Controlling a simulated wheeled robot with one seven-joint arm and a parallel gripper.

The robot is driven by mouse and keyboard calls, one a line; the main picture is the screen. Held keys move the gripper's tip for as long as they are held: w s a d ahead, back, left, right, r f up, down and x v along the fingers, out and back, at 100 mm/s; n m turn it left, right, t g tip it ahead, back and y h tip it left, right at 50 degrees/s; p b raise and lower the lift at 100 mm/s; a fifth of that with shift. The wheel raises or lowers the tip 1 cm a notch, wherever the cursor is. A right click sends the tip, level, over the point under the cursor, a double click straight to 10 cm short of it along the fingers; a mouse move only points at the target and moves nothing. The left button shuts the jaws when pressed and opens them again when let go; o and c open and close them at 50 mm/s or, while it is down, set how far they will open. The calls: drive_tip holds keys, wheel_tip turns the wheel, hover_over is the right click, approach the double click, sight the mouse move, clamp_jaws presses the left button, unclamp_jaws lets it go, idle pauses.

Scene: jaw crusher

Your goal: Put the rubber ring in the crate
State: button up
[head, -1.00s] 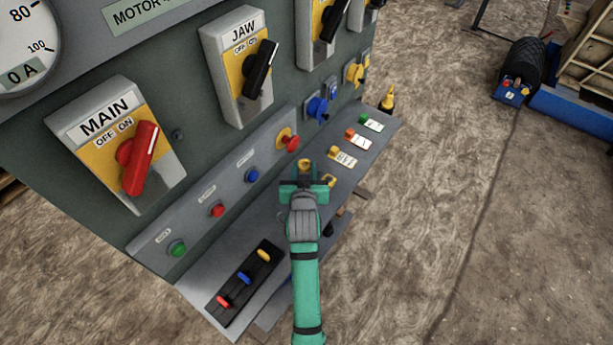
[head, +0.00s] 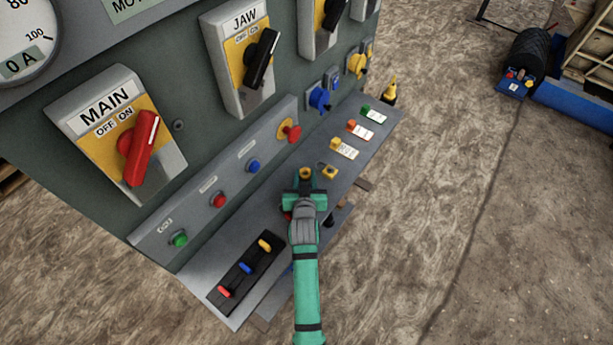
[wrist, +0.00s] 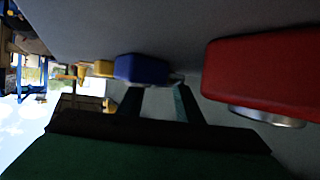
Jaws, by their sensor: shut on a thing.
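My gripper (head: 305,187) is shut at the grey shelf of the control panel. A small yellow-brown ring (head: 306,173), which looks like the rubber ring, shows between its fingertips. My arm comes in from below and hides part of the shelf. In the wrist view the two fingers (wrist: 160,103) reach toward a grey surface; the ring is not clear there. A slatted wooden structure (head: 590,48) at the far upper right may be the crate, but I cannot tell.
A yellow part (head: 328,171) lies on the shelf beside the gripper, near tagged pieces (head: 343,150). Red (wrist: 262,70) and blue (wrist: 142,68) blocks are close in the wrist view. Open ground (head: 460,180) lies right.

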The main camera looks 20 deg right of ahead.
drive_tip(key=shift+s+d+f, duration=0.1)
drive_tip(key=shift+f, duration=0.2)
